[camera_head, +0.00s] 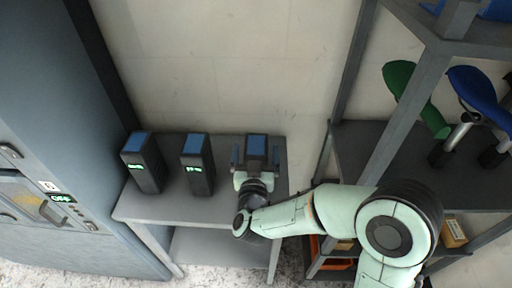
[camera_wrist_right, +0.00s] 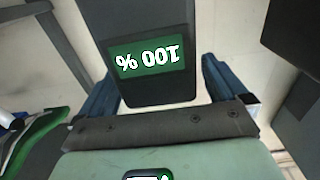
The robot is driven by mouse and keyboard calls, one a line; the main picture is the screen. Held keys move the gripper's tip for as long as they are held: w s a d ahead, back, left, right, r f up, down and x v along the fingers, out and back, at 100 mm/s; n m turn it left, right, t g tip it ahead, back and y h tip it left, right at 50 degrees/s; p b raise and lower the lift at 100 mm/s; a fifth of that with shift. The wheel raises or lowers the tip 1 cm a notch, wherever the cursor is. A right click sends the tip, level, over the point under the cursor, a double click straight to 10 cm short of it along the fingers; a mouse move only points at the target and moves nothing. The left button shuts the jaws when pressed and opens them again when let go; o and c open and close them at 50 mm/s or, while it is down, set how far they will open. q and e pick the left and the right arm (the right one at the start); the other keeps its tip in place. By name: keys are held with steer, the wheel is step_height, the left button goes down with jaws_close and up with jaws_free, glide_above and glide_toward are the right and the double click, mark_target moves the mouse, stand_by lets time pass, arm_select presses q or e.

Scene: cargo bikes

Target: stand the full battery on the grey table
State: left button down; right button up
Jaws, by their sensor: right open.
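My left gripper is in neither view.
Two similar batteries stand on the table, one at the left (camera_head: 146,168) and one in the middle (camera_head: 197,170). A blue-grey cabinet (camera_head: 60,120) is at the left. A dark shelf rack (camera_head: 355,140) with bike saddles (camera_head: 408,88) stands at the right.

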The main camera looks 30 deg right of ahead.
steer(key=v, duration=0.9)
steer(key=shift+s, duration=0.4)
steer(key=shift+a, duration=0.15)
